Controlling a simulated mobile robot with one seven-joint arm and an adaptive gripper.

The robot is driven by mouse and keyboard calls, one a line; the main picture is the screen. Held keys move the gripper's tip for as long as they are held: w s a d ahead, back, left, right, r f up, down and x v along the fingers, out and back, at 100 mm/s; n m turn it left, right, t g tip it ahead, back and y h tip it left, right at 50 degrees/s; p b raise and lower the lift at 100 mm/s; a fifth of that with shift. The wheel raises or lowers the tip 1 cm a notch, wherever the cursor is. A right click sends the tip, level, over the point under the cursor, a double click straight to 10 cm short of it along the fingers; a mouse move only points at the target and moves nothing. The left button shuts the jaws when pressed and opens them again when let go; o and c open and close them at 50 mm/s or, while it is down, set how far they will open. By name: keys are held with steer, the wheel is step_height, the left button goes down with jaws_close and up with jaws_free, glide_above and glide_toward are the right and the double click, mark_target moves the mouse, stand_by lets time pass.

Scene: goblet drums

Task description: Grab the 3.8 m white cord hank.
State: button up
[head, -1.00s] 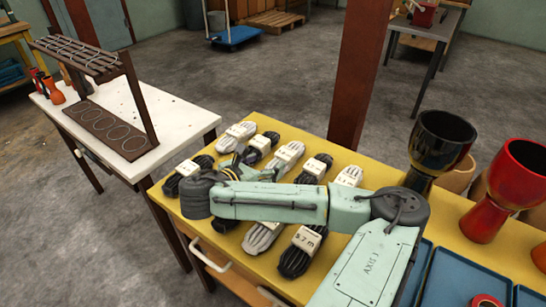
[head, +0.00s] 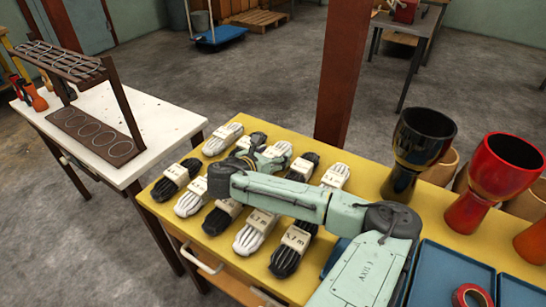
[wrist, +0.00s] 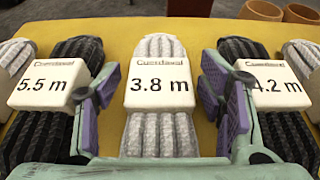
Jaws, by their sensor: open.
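The 3.8 m white cord hank (wrist: 160,130) lies in the middle of the wrist view, with a white label band reading 3.8 m. In the head view the white hank (head: 279,149) is in the back row, partly hidden by my gripper. My gripper (wrist: 163,95) is open, with one finger on each side of the hank's label in the wrist view. No hank is held.
A black 5.5 m hank (wrist: 45,87) lies to the left and a black 4.2 m hank (wrist: 270,88) to the right, close beside the fingers. Several more hanks share the yellow table (head: 377,163). Goblet drums (head: 418,150) and blue trays (head: 452,262) are to the right.

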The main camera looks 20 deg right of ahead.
steer(key=c, duration=1.2)
